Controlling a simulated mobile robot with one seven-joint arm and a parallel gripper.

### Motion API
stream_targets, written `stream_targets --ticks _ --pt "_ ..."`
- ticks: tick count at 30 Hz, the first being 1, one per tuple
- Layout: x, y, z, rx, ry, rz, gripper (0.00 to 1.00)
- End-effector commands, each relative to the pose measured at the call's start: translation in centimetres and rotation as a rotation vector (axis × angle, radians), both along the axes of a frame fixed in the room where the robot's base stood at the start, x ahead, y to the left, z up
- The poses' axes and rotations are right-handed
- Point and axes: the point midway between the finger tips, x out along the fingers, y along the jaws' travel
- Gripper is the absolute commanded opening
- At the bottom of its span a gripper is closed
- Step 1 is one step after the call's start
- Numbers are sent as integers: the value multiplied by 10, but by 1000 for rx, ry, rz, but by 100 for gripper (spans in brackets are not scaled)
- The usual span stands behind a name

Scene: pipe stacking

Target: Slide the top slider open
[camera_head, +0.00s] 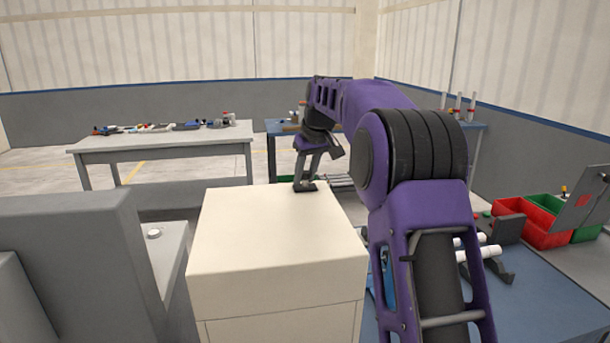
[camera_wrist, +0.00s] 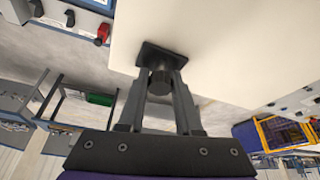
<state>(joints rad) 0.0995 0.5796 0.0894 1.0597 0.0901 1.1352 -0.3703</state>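A cream box-shaped unit (camera_head: 275,235) stands in front of me in the head view, its upper block set over a lower part with a visible seam. A dark square plate (camera_wrist: 165,54) with a short round knob is fixed on the cream surface, near its far edge. My gripper (camera_head: 306,169) reaches down to this handle from above. In the wrist view the two fingers stand on either side of the knob (camera_wrist: 160,82) and appear to grip it. The upper block looks flush with the lower part; its far side is hidden in the head view.
A grey machine-like block (camera_head: 70,240) stands close on the left. A blue table (camera_head: 535,300) on the right bears white pipes on dark stands, with red and green bins (camera_head: 525,222). A grey workbench (camera_head: 160,142) with tools stands behind. Open floor lies beyond the unit.

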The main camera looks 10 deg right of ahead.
Motion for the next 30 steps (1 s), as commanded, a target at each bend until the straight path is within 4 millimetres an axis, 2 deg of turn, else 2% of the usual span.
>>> stream_targets --ticks 1,3,30 --pt "0 0 0 0 0 0 9" --pt "0 0 0 0 0 0 0" --pt "0 0 1 0 -1 0 0"
